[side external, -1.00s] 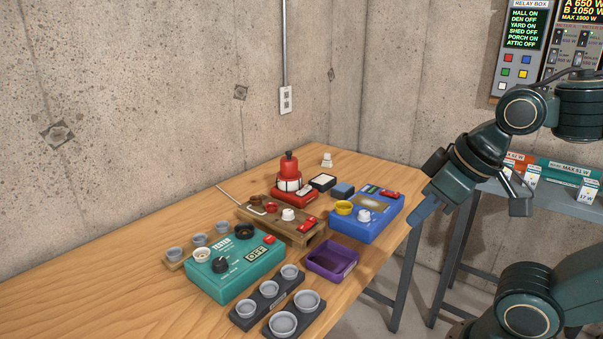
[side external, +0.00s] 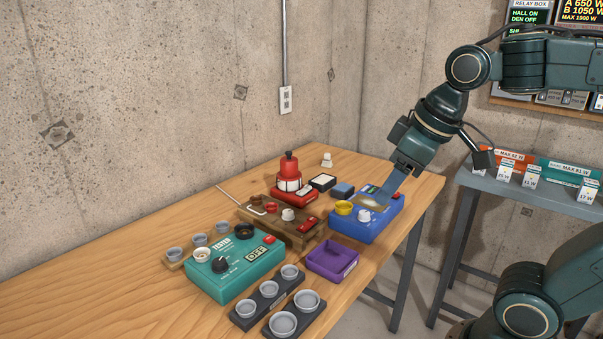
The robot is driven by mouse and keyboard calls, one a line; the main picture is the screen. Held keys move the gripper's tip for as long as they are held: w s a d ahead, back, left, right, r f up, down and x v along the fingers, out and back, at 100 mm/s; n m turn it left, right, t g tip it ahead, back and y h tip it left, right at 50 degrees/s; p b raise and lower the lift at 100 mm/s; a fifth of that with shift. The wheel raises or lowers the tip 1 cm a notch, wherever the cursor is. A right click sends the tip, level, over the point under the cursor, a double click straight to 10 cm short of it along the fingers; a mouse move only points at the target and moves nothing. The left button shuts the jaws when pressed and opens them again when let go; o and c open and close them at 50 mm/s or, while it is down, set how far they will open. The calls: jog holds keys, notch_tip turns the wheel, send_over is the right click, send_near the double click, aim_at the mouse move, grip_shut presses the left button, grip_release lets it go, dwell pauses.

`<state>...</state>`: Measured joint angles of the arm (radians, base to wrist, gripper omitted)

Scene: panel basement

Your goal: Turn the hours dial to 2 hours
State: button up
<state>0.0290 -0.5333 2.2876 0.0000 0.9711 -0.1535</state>
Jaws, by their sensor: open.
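A blue box (side external: 349,227) stands near the right edge of the wooden table, with a white knob (side external: 364,215), a yellow round cup-like part (side external: 343,208) and a tan panel on top. A teal tester box (side external: 228,279) has a black pointer dial (side external: 220,265) and a window reading OFF. I cannot read which dial is marked for hours. My gripper (side external: 381,203) is open and points down and left over the rear right of the blue box, close above its top and apart from the white knob.
A grey bench (side external: 530,193) stands right. The table's left is clear.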

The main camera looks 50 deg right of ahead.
jog(key=w+d+r+n+g, duration=0.1)
jog(key=w+d+r+n, duration=0.1)
jog(key=w, duration=0.7)
jog(key=n+g, duration=0.4)
jog(key=n, duration=0.2)
send_over(288, 211)
notch_tip(288, 211, down, 10)
jog(key=shift+f, duration=0.25)
notch_tip(288, 211, down, 14)
jog(key=shift+r, duration=0.25)
jog(key=c, duration=1)
